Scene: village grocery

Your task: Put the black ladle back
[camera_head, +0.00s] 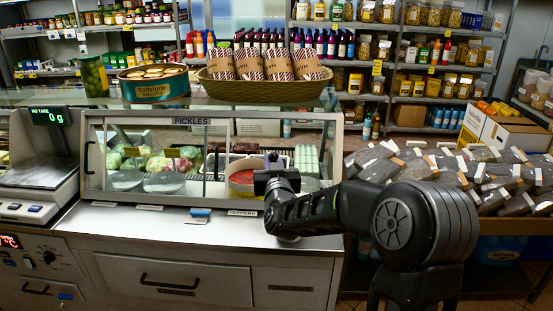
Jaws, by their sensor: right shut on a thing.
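My right gripper (264,183) is in front of the glass pickle case (210,165), near its right half. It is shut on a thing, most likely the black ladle. The ladle's outline cannot be told apart from the dark fingers and wrist. A round tub with red contents (241,178) shows behind the glass, just left of the gripper. My left gripper is not in view.
The white counter ledge (150,222) runs below the case, with small labels on it. A scale (40,170) stands at left. A wicker basket (265,92) and a round tin (153,86) stand on top. Dark packets (490,180) fill a stand at right.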

